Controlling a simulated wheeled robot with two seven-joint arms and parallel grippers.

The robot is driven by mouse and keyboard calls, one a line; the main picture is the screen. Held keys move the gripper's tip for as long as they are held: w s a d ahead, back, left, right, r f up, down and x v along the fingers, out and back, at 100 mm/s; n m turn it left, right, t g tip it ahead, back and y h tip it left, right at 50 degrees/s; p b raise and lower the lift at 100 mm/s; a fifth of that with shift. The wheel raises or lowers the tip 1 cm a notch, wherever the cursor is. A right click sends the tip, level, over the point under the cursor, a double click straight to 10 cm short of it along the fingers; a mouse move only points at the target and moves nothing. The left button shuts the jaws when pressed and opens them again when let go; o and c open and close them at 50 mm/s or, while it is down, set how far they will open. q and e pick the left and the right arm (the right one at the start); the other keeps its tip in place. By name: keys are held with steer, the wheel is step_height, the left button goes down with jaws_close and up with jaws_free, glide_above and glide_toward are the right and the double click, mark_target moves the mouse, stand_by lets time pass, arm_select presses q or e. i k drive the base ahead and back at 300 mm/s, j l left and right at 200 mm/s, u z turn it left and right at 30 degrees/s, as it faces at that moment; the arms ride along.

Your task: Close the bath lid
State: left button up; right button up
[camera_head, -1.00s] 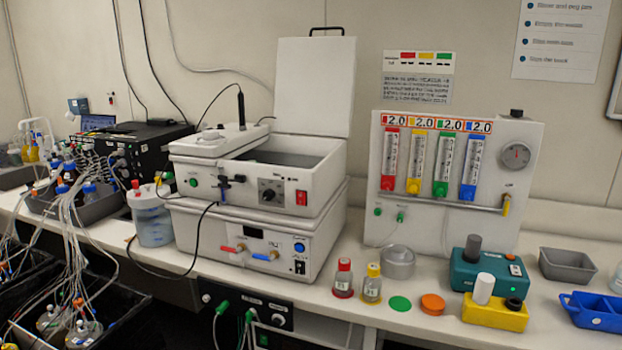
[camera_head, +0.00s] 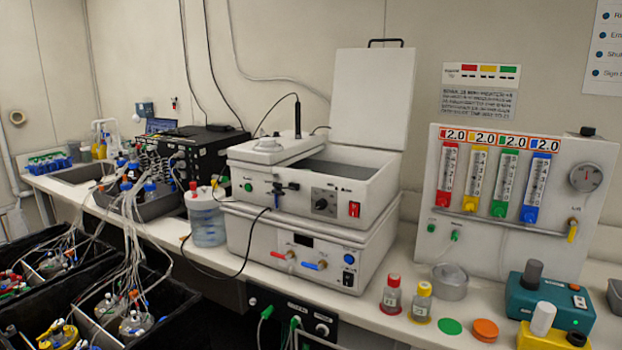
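The bath (camera_head: 290,205) is a white box unit on the bench, stacked on a second white unit with red and blue valve handles. Its lid (camera_head: 371,97) is a white panel standing upright, open, at the back right of the bath, with a black handle (camera_head: 385,42) on its top edge. The grey inside of the bath (camera_head: 335,171) is exposed. Neither of my grippers is in the picture.
A panel with coloured flow tubes (camera_head: 515,195) stands right of the bath. Red-capped and yellow-capped bottles (camera_head: 391,294) stand in front. A water jar (camera_head: 207,218) is close on the left. A probe (camera_head: 297,117) with a cable rises from the bath's left top. Tubed vessels fill dark bins at left.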

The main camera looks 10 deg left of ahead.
mark_target(373, 91)
steer(key=i+j, duration=0.2)
steer(key=i, duration=0.25)
steer(key=i+j+u, duration=0.1)
steer(key=i+j, duration=0.15)
steer(key=i, duration=0.2)
steer(key=i+j, duration=0.15)
steer(key=i, duration=0.3)
steer(key=i+j, duration=0.2)
steer(key=i, duration=0.25)
steer(key=i+j+u, duration=0.1)
steer(key=i, duration=0.35)
